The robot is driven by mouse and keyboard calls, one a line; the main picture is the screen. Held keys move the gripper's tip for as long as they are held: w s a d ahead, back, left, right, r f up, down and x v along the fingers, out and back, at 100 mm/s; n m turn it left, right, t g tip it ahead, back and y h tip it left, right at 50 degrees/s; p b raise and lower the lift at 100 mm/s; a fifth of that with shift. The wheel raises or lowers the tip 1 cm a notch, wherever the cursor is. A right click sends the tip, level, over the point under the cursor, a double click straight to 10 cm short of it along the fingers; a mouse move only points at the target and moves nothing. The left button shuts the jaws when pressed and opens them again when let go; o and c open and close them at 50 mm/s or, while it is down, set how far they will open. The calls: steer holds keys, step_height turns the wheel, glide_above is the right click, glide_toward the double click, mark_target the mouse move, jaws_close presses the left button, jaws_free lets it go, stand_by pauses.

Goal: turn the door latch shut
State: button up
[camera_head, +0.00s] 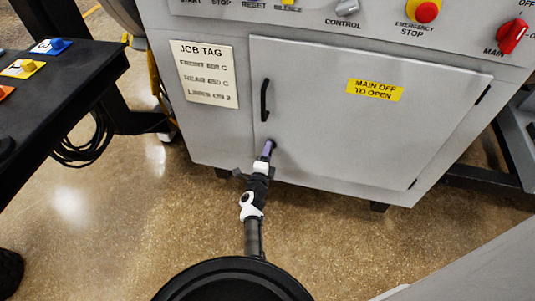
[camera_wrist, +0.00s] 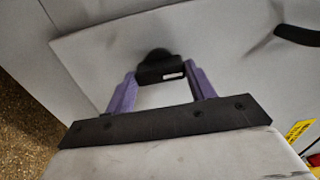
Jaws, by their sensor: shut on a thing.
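The grey cabinet door (camera_head: 340,135) lies flush or nearly flush with the cabinet front. In the wrist view, the black door latch (camera_wrist: 160,68) sits near the door's edge. The purple fingers of my gripper (camera_wrist: 160,76) are on either side of it, shut on it. In the head view, my gripper (camera_head: 267,151) reaches the door's lower left corner. There the latch is mostly hidden by the fingers, and its exact turn is hard to tell.
A black pull handle (camera_head: 264,100) is above the latch on the door. A yellow label (camera_head: 375,90) reads "MAIN OFF TO OPEN". A red main switch (camera_head: 512,36) and emergency stop (camera_head: 427,11) are above. A black table (camera_head: 75,75) stands at left. The floor before the cabinet is clear.

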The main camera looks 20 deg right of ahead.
steer(key=shift+r, duration=0.1)
steer(key=o, duration=1)
steer(key=v, duration=1.3)
steer(key=shift+s+a+p, duration=0.2)
steer(key=shift+s+p, duration=0.1)
